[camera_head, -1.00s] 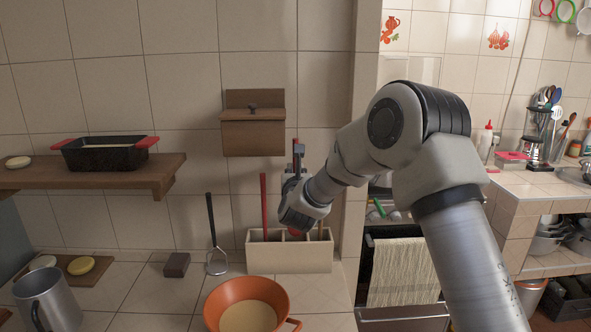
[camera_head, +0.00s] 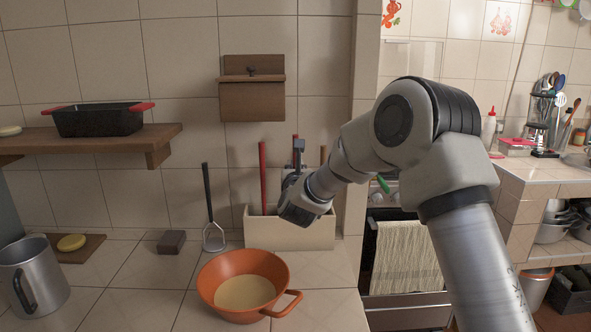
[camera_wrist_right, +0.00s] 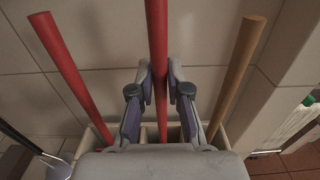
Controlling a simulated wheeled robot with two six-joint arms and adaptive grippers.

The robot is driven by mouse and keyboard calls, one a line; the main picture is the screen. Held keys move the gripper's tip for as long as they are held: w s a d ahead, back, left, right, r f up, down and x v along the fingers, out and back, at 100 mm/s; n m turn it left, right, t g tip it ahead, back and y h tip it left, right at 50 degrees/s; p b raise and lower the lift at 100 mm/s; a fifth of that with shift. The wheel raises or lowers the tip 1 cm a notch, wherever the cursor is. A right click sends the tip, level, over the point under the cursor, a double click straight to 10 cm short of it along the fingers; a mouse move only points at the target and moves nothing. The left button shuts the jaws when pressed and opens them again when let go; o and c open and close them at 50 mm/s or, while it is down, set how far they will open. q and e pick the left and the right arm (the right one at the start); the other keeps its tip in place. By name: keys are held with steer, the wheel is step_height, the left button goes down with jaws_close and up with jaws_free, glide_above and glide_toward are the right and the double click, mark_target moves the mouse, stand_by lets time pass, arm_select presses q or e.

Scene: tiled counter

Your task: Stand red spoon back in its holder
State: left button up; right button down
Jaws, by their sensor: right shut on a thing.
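The cream holder (camera_head: 290,235) stands on the counter against the wall and has several compartments. My right gripper (camera_head: 298,188) is just in front of and above it. In the right wrist view the gripper (camera_wrist_right: 158,78) is shut on an upright red handle (camera_wrist_right: 157,35), which I take as the red spoon. The handle's lower part goes down between the fingers into the middle of the holder; its lower end is hidden. Another red handle (camera_head: 263,175) stands in the left compartment. A wooden handle (camera_wrist_right: 238,70) stands at the right. My left gripper is out of view.
An orange pan (camera_head: 215,290) sits in front of the holder. A whisk-like masher (camera_head: 208,195) and a dark block (camera_head: 171,242) are to the left, with a metal jug (camera_head: 38,280) farther left. A wooden box (camera_head: 252,100) hangs above.

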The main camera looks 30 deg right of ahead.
steer(key=c, duration=1.1)
jaws_free()
steer(key=shift+o, duration=0.2)
steer(key=v, duration=1.2)
steer(key=shift+f, duration=0.1)
